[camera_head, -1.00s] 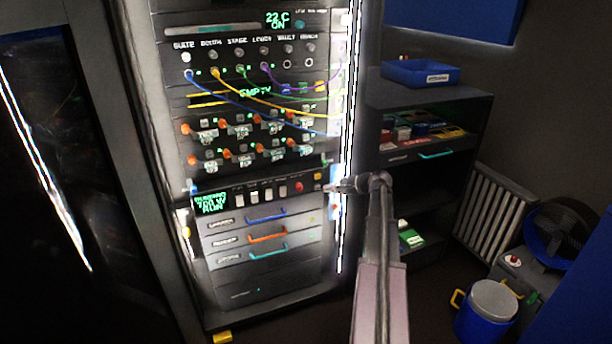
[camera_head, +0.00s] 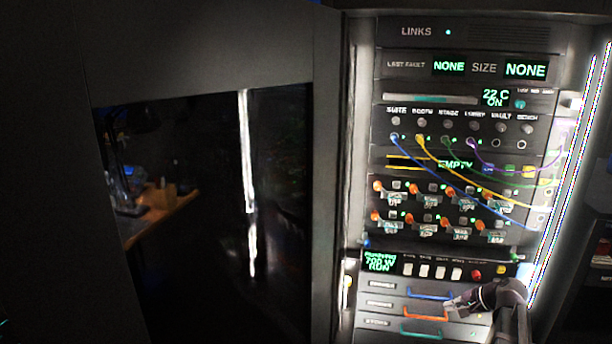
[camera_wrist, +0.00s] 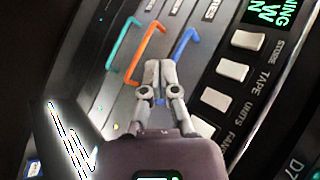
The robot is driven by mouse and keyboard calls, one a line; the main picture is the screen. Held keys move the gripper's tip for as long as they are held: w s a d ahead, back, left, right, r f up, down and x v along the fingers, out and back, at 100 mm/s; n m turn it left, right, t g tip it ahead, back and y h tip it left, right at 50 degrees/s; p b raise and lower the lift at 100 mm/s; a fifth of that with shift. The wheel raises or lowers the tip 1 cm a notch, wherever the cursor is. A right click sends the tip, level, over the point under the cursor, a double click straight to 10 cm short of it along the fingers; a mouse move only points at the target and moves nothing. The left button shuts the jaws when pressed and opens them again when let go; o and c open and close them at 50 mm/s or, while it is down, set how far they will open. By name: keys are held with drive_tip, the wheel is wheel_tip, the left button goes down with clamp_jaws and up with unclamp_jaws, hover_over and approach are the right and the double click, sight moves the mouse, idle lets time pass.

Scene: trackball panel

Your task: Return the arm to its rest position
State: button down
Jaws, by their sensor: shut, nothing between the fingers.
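My arm reaches up from the bottom right of the head view, and my gripper (camera_head: 452,306) is in front of the lower drawers of the rack. In the wrist view my gripper (camera_wrist: 156,66) is shut and empty. Its fingertips appear over the drawer fronts, close to the orange handle (camera_wrist: 140,58) and the blue handle (camera_wrist: 182,46). I cannot tell whether they touch anything. The green-blue handle (camera_wrist: 116,40) is farther left in the wrist view.
The rack carries white switches (camera_head: 440,272), a red button (camera_head: 476,275) and several coloured cables (camera_head: 468,178). A dark glass panel (camera_head: 285,200) is to the left. A bright light strip (camera_head: 566,170) runs along the rack's right side.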

drive_tip(key=s+a+f+n+g+h, duration=0.3)
drive_tip(key=s+a+n, duration=0.4)
drive_tip(key=a, duration=0.6)
drive_tip(key=s+a+f+n+g+h, duration=0.35)
drive_tip(key=s+a, duration=0.45)
drive_tip(key=a, duration=0.5)
wheel_tip(320, 180, up, 28)
drive_tip(key=p, duration=2.7)
drive_tip(key=shift+r+p, duration=0.25)
drive_tip(key=shift+p, duration=0.1)
drive_tip(key=shift+a+n, duration=0.1)
drive_tip(key=shift+n, duration=0.15)
drive_tip(key=c, duration=0.6)
unclamp_jaws()
